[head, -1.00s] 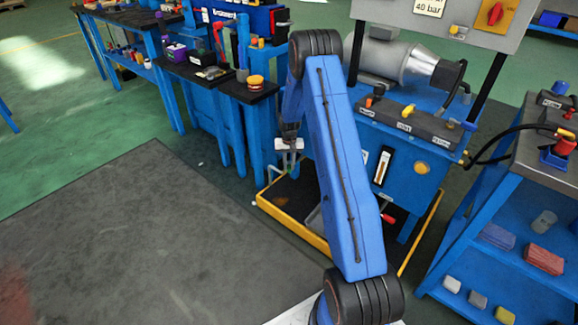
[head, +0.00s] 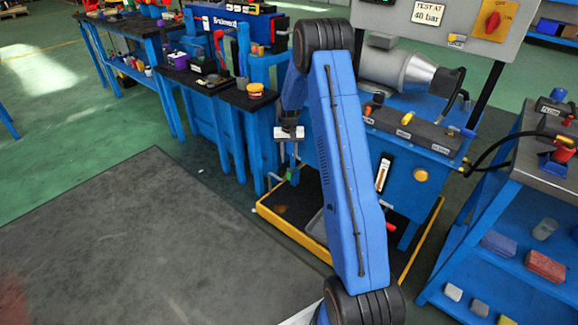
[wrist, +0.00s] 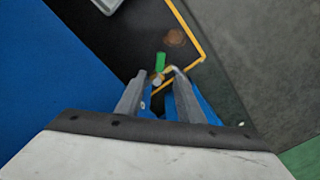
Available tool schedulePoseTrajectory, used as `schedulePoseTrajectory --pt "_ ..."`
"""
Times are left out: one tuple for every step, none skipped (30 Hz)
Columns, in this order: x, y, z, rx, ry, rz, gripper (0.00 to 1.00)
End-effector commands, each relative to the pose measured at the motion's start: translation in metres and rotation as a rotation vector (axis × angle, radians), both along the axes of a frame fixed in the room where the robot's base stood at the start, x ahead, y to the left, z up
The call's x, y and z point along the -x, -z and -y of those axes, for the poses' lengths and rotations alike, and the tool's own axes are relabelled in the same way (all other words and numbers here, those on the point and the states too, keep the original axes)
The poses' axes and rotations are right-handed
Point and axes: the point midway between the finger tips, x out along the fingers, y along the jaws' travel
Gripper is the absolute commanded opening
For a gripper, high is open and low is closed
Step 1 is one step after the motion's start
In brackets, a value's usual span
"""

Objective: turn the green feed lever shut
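The green feed lever (wrist: 160,62) shows in the wrist view just beyond my fingertips, close to the gap between them. A small pale round part (wrist: 157,80) sits at its near end, between the fingers. My gripper (wrist: 159,74) is open, with a grey finger on each side of that part. I cannot tell whether either finger touches the lever. In the head view my gripper (head: 292,160) points down beside the blue power unit, above the yellow-edged tray. The lever is only a tiny green spot there, partly hidden by my fingers.
The yellow-rimmed drip tray (head: 285,228) lies below, with a brown round patch (wrist: 174,37) in it. A blue bench (head: 247,101) stands close at left. The blue power unit (head: 408,180) is behind my arm. A dark floor mat (head: 130,240) is clear.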

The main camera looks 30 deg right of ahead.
Motion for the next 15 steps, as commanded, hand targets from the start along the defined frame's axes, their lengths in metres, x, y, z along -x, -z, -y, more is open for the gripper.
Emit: schedulePoseTrajectory --pt "-0.001 -0.011 0.0 0.001 0.0 0.004 0.34" --pt "-0.001 -0.017 0.0 0.001 0.0 0.004 0.34" --pt "-0.001 -0.025 0.0 0.0 0.0 0.003 0.34" --pt "-0.001 -0.03 0.0 0.001 0.0 0.004 0.34" --pt "-0.001 -0.035 0.0 0.0 0.0 0.003 0.34" --pt "-0.001 -0.042 0.0 0.0 0.0 0.003 0.34" --pt "-0.001 -0.047 0.0 0.0 0.0 0.003 0.34" --pt "-0.001 -0.051 0.0 0.0 0.0 0.003 0.34" --pt "-0.001 -0.056 0.0 0.001 0.0 0.002 0.34" --pt "0.0 -0.059 0.0 0.0 0.0 0.001 0.34" --pt "0.0 -0.062 0.0 0.0 0.0 0.001 0.34" --pt "0.0 -0.065 0.0 0.0 0.0 0.001 0.34" --pt "0.0 -0.067 0.0 0.0 0.0 0.001 0.34" --pt "0.0 -0.069 0.0 0.0 0.0 0.001 0.34" --pt "0.0 -0.071 0.0 0.0 0.0 0.001 0.34"
